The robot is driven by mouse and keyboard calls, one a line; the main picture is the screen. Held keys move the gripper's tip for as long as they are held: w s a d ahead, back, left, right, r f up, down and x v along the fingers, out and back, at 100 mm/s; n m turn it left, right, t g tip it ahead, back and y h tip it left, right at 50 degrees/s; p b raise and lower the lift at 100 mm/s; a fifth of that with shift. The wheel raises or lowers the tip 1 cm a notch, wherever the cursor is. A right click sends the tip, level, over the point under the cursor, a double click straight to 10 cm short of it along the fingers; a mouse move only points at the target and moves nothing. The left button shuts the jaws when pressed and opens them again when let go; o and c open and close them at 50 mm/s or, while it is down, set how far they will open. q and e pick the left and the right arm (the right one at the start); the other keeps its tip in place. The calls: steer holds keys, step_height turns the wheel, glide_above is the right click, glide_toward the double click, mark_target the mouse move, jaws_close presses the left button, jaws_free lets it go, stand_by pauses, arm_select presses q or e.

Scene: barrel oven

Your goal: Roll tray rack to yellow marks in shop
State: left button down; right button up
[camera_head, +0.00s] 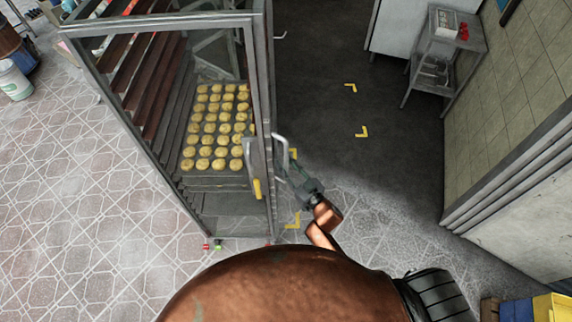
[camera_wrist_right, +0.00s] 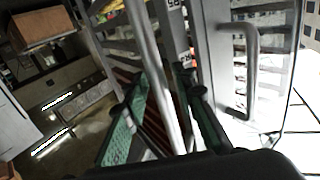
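The tray rack (camera_head: 268,85) is a tall metal frame with slatted sides, left of centre in the head view. Inside it lies a tray of several yellow dough pieces (camera_head: 215,125). A pale handle (camera_head: 282,155) stands out from its right side. My right gripper (camera_head: 297,178) is at this handle. In the right wrist view, my green fingers (camera_wrist_right: 163,78) are apart, with a pale bar (camera_wrist_right: 145,40) running between them and gaps visible beside it. My left gripper is out of view.
A small metal table (camera_head: 445,60) stands at the back right beside a white cabinet (camera_head: 400,28). A tiled wall (camera_head: 510,85) bounds the right. Dark floor between rack and wall is clear. A white bucket (camera_head: 14,82) is far left; yellow and blue crates (camera_head: 550,308) sit bottom right.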

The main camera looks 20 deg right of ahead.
jaws_close()
stand_by(0.5)
